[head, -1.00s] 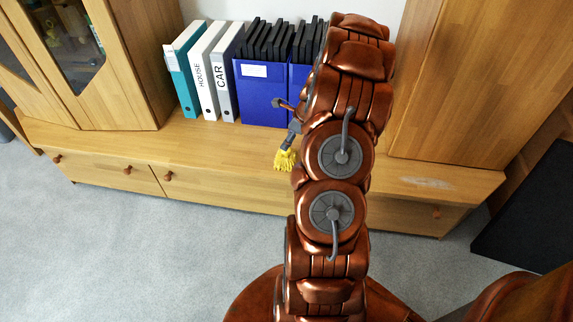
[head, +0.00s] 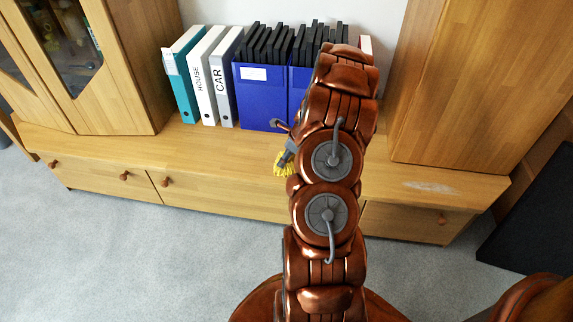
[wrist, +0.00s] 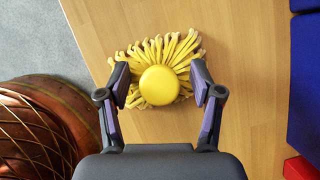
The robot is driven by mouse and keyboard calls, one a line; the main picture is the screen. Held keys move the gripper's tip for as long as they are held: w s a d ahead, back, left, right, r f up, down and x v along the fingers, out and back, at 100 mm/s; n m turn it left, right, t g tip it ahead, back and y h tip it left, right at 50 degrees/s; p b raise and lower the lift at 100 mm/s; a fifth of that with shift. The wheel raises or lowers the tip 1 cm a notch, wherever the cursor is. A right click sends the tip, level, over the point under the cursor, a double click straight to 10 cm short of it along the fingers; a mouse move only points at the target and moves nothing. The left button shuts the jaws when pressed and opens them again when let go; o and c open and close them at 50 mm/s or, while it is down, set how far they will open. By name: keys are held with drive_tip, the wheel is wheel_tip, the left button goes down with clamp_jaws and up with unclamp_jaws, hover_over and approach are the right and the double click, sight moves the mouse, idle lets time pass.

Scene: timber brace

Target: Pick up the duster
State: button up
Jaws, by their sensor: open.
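The duster (wrist: 160,84) is yellow, with a round smooth cap in the middle and a fringe of soft strands. It lies on the wooden cabinet top (wrist: 253,105). In the wrist view my gripper (wrist: 160,86) is open, with one finger on each side of the duster, overlapping the ends of its fringe. I cannot tell whether the fingers touch it. In the head view the duster (head: 283,167) shows only in part, left of my arm, which hides the rest and much of my gripper.
Blue file boxes (head: 262,95) with black cases stand behind, beside white, grey and teal binders (head: 185,88). A red item (wrist: 299,168) lies at the wrist view's lower right. The cabinet's front edge drops to grey carpet (head: 120,250). The top left of the duster is clear.

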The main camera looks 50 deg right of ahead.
sight(283, 153)
clamp_jaws()
idle(0.5)
drive_tip(key=shift+r, duration=0.1)
drive_tip(key=shift+r, duration=0.25)
wheel_tip(283, 153, up, 3)
drive_tip(key=shift+r+p, duration=0.15)
drive_tip(key=shift+p, duration=0.85)
drive_tip(key=s+a+r+p, duration=0.1)
drive_tip(key=s+a+p, duration=0.1)
drive_tip(key=s+a, duration=0.8)
drive_tip(key=shift+s+a+p, duration=0.2)
drive_tip(key=shift+s+p, duration=0.2)
drive_tip(key=shift+s, duration=0.7)
